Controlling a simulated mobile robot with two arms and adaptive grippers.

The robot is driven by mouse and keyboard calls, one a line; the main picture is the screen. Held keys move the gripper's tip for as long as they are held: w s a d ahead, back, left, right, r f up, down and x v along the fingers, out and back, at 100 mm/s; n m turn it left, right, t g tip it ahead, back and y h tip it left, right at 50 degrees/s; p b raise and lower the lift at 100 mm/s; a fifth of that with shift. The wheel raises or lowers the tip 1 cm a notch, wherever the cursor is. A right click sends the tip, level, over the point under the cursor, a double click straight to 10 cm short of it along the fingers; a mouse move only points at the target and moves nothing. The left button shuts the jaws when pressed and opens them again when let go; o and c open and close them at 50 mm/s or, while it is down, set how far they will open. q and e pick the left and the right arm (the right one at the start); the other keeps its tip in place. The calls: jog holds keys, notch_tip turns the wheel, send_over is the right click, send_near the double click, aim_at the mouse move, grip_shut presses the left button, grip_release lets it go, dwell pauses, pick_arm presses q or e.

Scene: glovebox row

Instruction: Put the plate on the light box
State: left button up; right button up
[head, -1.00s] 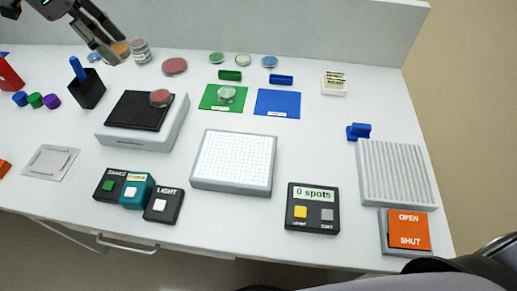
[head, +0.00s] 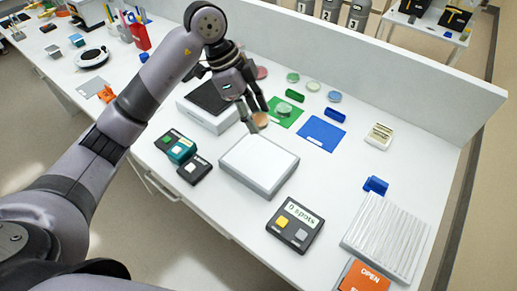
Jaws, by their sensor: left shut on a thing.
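My left gripper (head: 254,112) comes in from the upper left and is shut on a small round plate (head: 260,121) with an orange-brown face. It holds the plate above the far edge of the light box (head: 258,165), a low grey box with a pale, bare top. A gap between plate and box cannot be judged exactly. My right gripper is not in view.
Left of the light box are a black-topped white box (head: 196,113) and small button boxes, one marked LIGHT (head: 194,170). A "0 spots" counter (head: 295,226) stands in front. Green (head: 272,118) and blue (head: 321,134) mats and several dishes lie behind.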

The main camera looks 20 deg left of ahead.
pick_arm(q)
jog(key=p, duration=0.1)
send_over(259, 159)
jog(key=a, duration=0.1)
notch_tip(259, 159, down, 8)
jog(key=shift+r, duration=0.1)
jog(key=shift+w+f, duration=0.1)
jog(key=shift+f, duration=0.6)
notch_tip(259, 159, down, 4)
jog(key=shift+f+p, duration=0.1)
jog(key=shift+p, duration=0.5)
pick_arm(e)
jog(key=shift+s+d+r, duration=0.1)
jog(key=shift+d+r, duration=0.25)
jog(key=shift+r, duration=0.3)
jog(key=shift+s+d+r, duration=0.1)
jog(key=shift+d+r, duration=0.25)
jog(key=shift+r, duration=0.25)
pick_arm(q)
jog(key=shift+f, duration=0.15)
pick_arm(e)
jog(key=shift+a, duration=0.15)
